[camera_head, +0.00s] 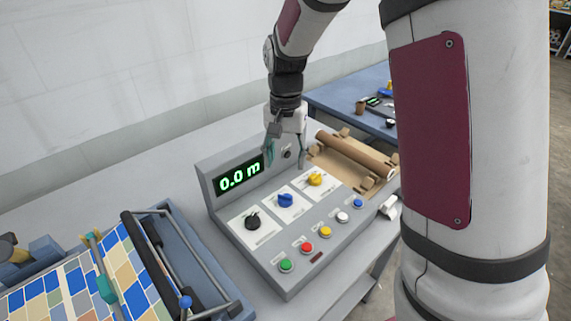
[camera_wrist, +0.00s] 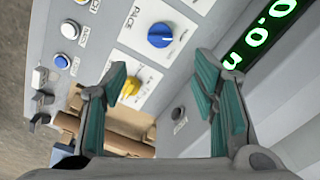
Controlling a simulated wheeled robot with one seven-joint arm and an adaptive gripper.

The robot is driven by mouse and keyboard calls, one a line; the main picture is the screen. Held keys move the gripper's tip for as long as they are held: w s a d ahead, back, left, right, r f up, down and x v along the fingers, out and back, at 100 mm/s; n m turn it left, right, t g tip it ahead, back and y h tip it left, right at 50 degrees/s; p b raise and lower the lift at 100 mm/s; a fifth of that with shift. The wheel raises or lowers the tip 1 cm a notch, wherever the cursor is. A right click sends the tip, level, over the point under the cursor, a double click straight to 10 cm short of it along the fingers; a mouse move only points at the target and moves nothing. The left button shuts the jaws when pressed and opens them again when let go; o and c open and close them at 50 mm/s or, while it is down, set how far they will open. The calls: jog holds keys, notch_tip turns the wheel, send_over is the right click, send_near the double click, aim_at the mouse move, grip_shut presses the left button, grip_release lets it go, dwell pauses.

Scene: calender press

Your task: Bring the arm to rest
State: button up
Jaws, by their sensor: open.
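My gripper (camera_head: 284,158) hangs from my arm over the back right part of a grey control panel (camera_head: 281,246). Its two fingers are spread apart with nothing between them. In the wrist view my gripper (camera_wrist: 168,105) shows green finger pads, open above the panel face. The yellow knob (camera_head: 314,179) is just right of and below the fingers in the head view. The blue knob (camera_head: 286,200) and black knob (camera_head: 253,222) sit further left. Whether a fingertip touches the panel cannot be told.
The panel has a lit display (camera_head: 239,176) reading 0.0 m and a row of coloured buttons (camera_head: 309,246). A brown roll (camera_head: 356,153) lies behind it at right. A patterned sheet on a roller frame (camera_head: 176,250) stands at left. A blue table (camera_head: 345,92) is at the back.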

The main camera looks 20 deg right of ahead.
dwell(0.4)
jog(key=s+r+n+t, duration=0.3)
jog(key=s+r, duration=0.7)
jog(key=r, duration=0.2)
jog(key=s+r+n+t, duration=0.2)
jog(key=s+r+n, duration=0.2)
jog(key=s, duration=1)
jog(key=shift+t, duration=0.3)
